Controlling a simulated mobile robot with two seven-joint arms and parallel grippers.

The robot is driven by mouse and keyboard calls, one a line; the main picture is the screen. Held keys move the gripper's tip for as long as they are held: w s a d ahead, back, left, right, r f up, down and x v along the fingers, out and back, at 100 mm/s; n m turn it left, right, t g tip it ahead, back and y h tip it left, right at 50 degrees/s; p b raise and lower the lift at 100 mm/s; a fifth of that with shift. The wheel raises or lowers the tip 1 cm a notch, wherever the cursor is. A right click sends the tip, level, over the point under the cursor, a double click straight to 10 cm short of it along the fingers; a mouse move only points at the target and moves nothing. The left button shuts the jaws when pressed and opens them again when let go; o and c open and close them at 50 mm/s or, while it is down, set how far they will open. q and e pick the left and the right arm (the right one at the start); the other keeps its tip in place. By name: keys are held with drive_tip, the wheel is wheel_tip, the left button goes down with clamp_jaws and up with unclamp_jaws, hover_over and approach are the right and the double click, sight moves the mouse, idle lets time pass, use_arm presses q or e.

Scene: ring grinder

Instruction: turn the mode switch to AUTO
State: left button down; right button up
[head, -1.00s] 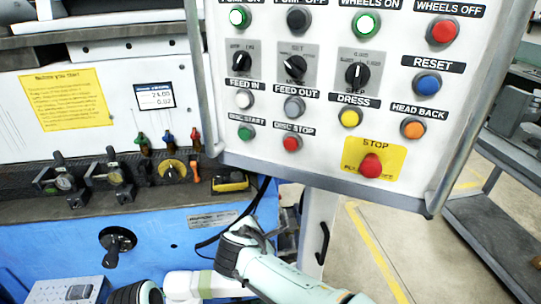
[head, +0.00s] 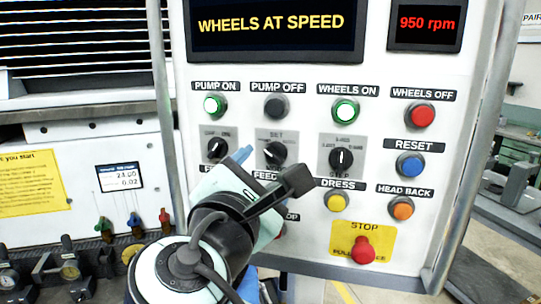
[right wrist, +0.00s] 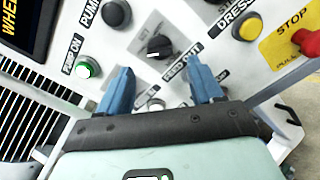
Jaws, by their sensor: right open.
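The mode switch (head: 275,153) is a black rotary knob on a grey plate, the middle one of three in a row on the white control panel. "SET" is readable above it, and its pointer looks tilted toward the upper left. The AUTO mark is not legible. The switch also shows in the right wrist view (right wrist: 160,46), beyond and between the fingertips. My right gripper (head: 246,160) is in front of the panel, just below and left of the knob. In the right wrist view its blue fingers (right wrist: 160,68) are spread and empty, apart from the knob. My left gripper is not in view.
Other knobs flank the switch, one left (head: 217,148) and one right (head: 341,158). Buttons surround them, including a yellow DRESS button (head: 336,201) and a red STOP button (head: 363,249). The display (head: 275,27) reads "WHEELS AT SPEED". Metal side rails edge the panel.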

sight(274, 157)
drive_tip(key=p+x, duration=0.1)
drive_tip(key=x, duration=0.5)
drive_tip(key=c, duration=1.1)
